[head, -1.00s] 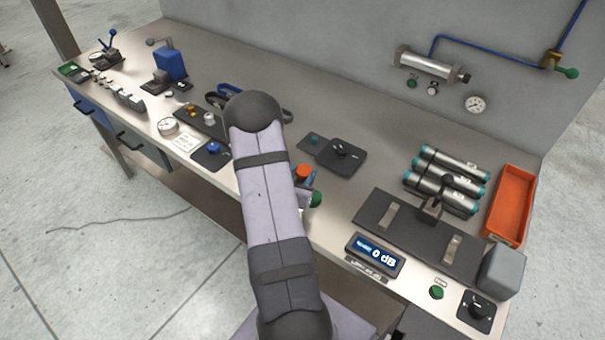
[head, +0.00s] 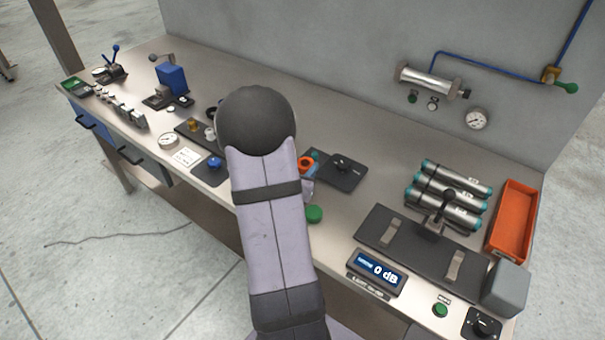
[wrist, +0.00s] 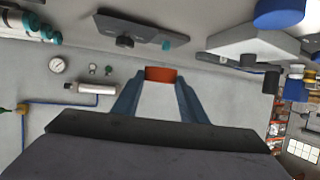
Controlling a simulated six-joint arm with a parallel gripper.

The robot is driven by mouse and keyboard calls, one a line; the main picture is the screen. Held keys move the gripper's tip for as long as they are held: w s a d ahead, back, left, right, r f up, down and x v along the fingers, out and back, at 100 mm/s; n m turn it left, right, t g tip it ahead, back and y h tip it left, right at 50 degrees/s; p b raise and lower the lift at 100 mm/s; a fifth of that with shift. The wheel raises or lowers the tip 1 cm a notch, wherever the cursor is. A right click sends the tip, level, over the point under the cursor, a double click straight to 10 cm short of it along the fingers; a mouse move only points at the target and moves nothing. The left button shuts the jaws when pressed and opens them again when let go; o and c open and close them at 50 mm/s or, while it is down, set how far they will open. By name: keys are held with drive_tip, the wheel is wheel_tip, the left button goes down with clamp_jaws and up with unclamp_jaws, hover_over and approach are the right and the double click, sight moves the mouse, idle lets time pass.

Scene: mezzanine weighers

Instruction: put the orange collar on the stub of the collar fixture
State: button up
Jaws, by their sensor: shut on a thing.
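The orange collar (head: 306,163) shows just right of my forearm in the head view. In the wrist view the collar (wrist: 161,74) sits between the tips of my two blue fingers. My gripper (wrist: 161,78) is shut on it. The collar is held over the middle of the bench, in front of a dark plate with a black knob (head: 341,166). My arm hides most of the gripper in the head view. I cannot tell for sure which item is the collar fixture, and no stub can be made out clearly.
A green round button (head: 314,214) lies near the front edge, right of my arm. A dark cradle plate (head: 400,235), capped cylinders (head: 455,190) and an orange tray (head: 512,220) fill the right side. The back strip of the bench is clear.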

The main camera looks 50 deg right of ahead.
drive_tip(key=shift+r, duration=0.25)
drive_tip(key=shift+m+g, duration=0.4)
drive_tip(key=shift+g, duration=0.1)
drive_tip(key=s+d+f+b, duration=0.2)
drive_tip(key=f+b, duration=0.1)
drive_tip(key=shift+s+d+f, duration=0.1)
drive_tip(key=shift+s, duration=0.1)
drive_tip(key=d+r+b, duration=0.1)
drive_tip(key=d+b, duration=0.2)
drive_tip(key=d, duration=0.1)
wheel_tip(320, 180, up, 5)
hover_over(315, 154)
drive_tip(key=s+a, duration=0.1)
drive_tip(key=shift+w+a+f+n+t, duration=0.3)
drive_tip(key=shift+a+f, duration=0.15)
drive_tip(key=shift+f, duration=0.2)
drive_tip(key=shift+f, duration=0.1)
drive_tip(key=shift+f, duration=4.9)
